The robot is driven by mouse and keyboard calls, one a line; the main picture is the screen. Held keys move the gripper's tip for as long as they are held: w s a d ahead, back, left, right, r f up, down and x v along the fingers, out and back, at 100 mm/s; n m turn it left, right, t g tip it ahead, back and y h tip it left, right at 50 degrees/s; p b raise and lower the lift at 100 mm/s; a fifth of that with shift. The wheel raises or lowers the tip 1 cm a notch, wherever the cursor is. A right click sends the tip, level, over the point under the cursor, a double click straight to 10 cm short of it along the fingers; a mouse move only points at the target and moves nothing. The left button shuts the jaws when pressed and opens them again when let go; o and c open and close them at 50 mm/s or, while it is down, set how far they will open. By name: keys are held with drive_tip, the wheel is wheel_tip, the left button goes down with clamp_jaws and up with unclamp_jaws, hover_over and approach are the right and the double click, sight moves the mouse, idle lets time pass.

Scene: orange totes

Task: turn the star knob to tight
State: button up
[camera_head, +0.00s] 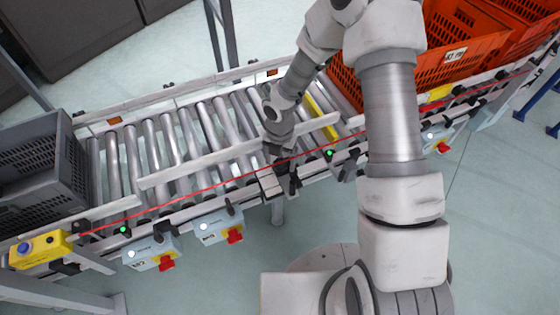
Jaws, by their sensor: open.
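My gripper (284,178) is at the near side rail (200,207) of the roller conveyor, pointing down. It is small and dark here, and its open jaws are hard to separate from the dark fittings around them. I cannot make out a star shape for certain; the star knob may be among the dark parts at the jaws, partly hidden by my wrist. I cannot tell whether the jaws touch it. A pale guide bar (200,168) lies at a slant above the rollers and passes behind my wrist.
A grey crate (42,130) stands at the conveyor's left end, orange totes (455,45) at upper right. Switch boxes with red knobs (235,237) hang along the near side. A red beam line runs along the rail. A yellow box (40,247) is at lower left.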

clamp_jaws()
idle(0.4)
drive_tip(key=shift+m, duration=0.3)
drive_tip(key=m, duration=0.5)
drive_tip(key=shift+m, duration=0.3)
drive_tip(key=m, duration=0.6)
drive_tip(key=shift+w, duration=0.1)
drive_tip(key=m, duration=0.5)
drive_tip(key=shift+m+b, duration=0.3)
drive_tip(key=m, duration=0.6)
